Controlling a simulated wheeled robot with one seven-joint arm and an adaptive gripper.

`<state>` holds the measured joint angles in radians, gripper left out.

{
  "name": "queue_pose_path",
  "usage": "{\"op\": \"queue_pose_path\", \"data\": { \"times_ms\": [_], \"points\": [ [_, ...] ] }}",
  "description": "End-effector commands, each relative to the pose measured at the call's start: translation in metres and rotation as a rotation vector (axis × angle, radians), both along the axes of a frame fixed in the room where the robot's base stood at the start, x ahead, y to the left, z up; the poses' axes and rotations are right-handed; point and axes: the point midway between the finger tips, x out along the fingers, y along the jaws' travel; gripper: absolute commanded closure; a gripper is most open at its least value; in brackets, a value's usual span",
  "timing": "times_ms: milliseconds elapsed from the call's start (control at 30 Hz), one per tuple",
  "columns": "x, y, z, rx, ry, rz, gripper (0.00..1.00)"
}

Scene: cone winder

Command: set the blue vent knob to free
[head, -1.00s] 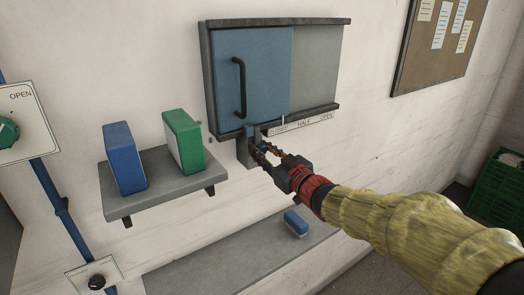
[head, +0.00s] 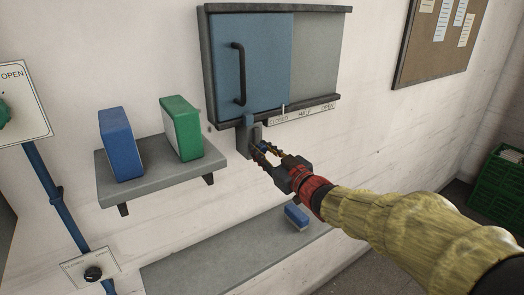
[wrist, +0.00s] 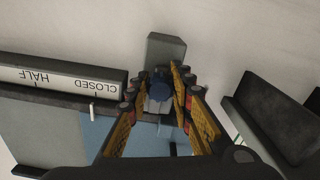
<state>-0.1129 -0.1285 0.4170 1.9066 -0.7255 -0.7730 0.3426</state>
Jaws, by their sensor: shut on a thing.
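A dark blue rounded part (wrist: 161,87), which looks like the blue vent knob, sits on a grey block (wrist: 167,48) in the wrist view. My gripper (wrist: 156,90) has its fingers on both sides of it and is shut on it. In the head view my gripper (head: 264,150) is at the grey block (head: 243,145) just below the cabinet's blue sliding panel (head: 262,65). The fingers mostly hide the knob there. I cannot read any free marking or the knob's setting.
The label strip (head: 300,115) reads closed, half, open, with a white pointer near closed. A shelf (head: 150,188) with a blue box (head: 121,145) and a green box (head: 182,128) is to the left. A lower ledge (head: 215,258) holds a small blue block (head: 296,216).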

Motion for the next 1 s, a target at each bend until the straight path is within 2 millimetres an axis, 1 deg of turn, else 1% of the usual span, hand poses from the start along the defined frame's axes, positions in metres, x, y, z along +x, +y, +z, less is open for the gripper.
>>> {"op": "queue_pose_path", "data": {
  "times_ms": [33,367,667,767,833,1000],
  "points": [
    [0.0,0.0,-0.007,-0.003,0.012,-0.001,0.77],
    [0.0,0.0,-0.005,-0.002,0.008,-0.001,0.58],
    [-0.001,-0.001,-0.003,-0.002,0.006,0.0,0.58],
    [-0.007,-0.005,-0.002,-0.001,0.005,-0.002,0.58],
    [-0.014,-0.011,-0.003,-0.001,0.005,-0.003,0.58],
    [-0.042,-0.03,-0.003,-0.003,0.006,-0.004,0.58]
  ]
}}
